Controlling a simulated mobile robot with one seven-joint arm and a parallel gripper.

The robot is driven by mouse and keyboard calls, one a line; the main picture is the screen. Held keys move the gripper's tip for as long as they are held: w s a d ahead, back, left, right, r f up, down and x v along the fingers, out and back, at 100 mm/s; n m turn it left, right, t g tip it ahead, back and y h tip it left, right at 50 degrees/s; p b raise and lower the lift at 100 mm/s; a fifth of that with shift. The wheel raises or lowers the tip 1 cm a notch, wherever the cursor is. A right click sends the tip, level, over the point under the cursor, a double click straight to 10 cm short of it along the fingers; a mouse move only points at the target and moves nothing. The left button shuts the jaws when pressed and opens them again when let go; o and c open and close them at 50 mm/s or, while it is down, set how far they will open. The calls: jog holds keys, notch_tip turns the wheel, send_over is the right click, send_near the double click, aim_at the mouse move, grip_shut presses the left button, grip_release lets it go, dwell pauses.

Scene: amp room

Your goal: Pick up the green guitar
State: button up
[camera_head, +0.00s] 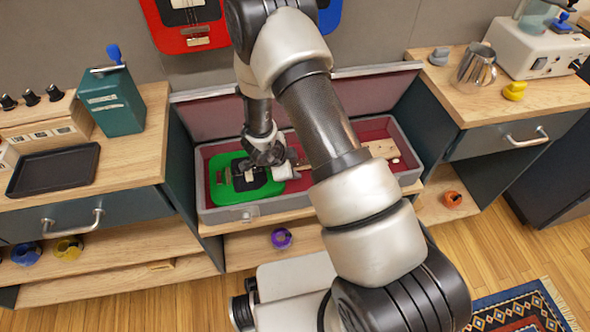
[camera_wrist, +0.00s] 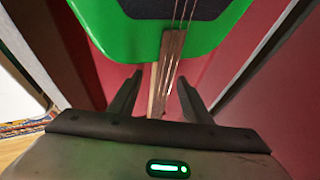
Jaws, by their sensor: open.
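The green guitar (camera_head: 235,185) lies in the open grey case with a red lining. Its body is at the case's left, and its wooden headstock (camera_head: 380,149) shows at the right. My arm hides much of the neck in the head view. My gripper (camera_wrist: 160,78) is open, with one finger on each side of the strings and neck (camera_wrist: 168,62), near the green body (camera_wrist: 125,35). The fingers appear apart from the neck. In the head view my gripper is over the guitar's body and neck end, its fingertips not clear.
The case (camera_head: 232,214) has raised walls and an open lid (camera_head: 205,118) behind. Wooden-topped cabinets stand left (camera_head: 130,165) and right (camera_head: 470,95). A red guitar (camera_head: 180,38) hangs on the wall behind. A purple roll (camera_head: 281,238) sits on the shelf below.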

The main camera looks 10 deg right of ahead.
grip_shut()
dwell(1.4)
jog(key=shift+w+r, duration=0.1)
jog(key=shift+w, duration=0.05)
